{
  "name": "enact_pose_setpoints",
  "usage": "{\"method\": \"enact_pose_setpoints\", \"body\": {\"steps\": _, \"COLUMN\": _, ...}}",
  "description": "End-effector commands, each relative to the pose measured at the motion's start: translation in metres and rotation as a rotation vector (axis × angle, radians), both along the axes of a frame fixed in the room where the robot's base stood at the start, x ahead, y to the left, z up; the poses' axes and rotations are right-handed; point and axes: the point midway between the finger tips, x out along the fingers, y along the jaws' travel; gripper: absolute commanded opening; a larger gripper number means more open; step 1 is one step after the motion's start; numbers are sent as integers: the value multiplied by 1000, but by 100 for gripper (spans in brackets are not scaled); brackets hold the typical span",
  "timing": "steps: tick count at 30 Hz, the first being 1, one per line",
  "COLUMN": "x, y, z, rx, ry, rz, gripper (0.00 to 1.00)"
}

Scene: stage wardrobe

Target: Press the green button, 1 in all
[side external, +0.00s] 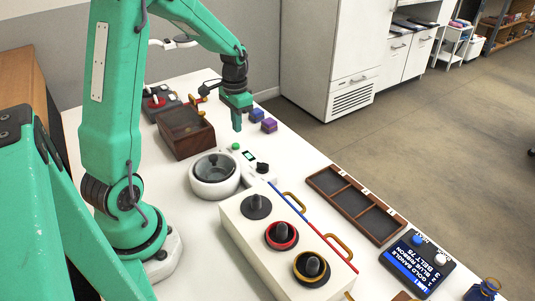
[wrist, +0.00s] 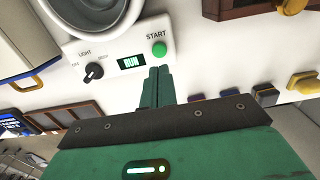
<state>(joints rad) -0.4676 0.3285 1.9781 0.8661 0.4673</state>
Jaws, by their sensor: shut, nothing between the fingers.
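The green button (side external: 236,146) sits on the white control panel of a machine with a round bowl (side external: 205,188). In the wrist view the green button (wrist: 159,48) is under the word START, beside a small display (wrist: 131,63) lit green and reading RUN. My gripper (side external: 237,130) is shut and empty, pointing down, with its tips just above the button in the side view. In the wrist view my gripper's fingertips (wrist: 158,72) show just below the button, with a small gap in the picture. I cannot tell the exact height between them.
A black LIGHT knob (wrist: 93,71) is on the same panel. A wooden box (side external: 186,138) stands behind the bowl. Blue and purple blocks (side external: 269,125) lie to the right of my gripper. A white case with round black-handled pieces (side external: 240,229) and a wooden tray (side external: 320,180) are in front.

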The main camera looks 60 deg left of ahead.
Motion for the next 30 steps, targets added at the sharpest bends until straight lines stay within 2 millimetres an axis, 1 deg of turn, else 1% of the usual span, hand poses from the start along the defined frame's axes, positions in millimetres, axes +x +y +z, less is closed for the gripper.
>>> {"method": "enact_pose_setpoints", "body": {"steps": 1, "x": 1, "y": 0, "z": 11, "rx": 2, "ry": -5, "rz": 0, "gripper": 0}}
{"method": "enact_pose_setpoints", "body": {"steps": 6, "x": 3, "y": 0, "z": 40, "rx": 3, "ry": -6, "rz": 0, "gripper": 0}}
{"method": "enact_pose_setpoints", "body": {"steps": 9, "x": 4, "y": 0, "z": 55, "rx": 3, "ry": -5, "rz": 0, "gripper": 0}}
{"method": "enact_pose_setpoints", "body": {"steps": 13, "x": 5, "y": 0, "z": 69, "rx": 3, "ry": -5, "rz": 0, "gripper": 0}}
{"method": "enact_pose_setpoints", "body": {"steps": 19, "x": 5, "y": 0, "z": 79, "rx": 2, "ry": -3, "rz": 0, "gripper": 0}}
{"method": "enact_pose_setpoints", "body": {"steps": 30, "x": 5, "y": 0, "z": 80, "rx": 2, "ry": -3, "rz": 0, "gripper": 0}}
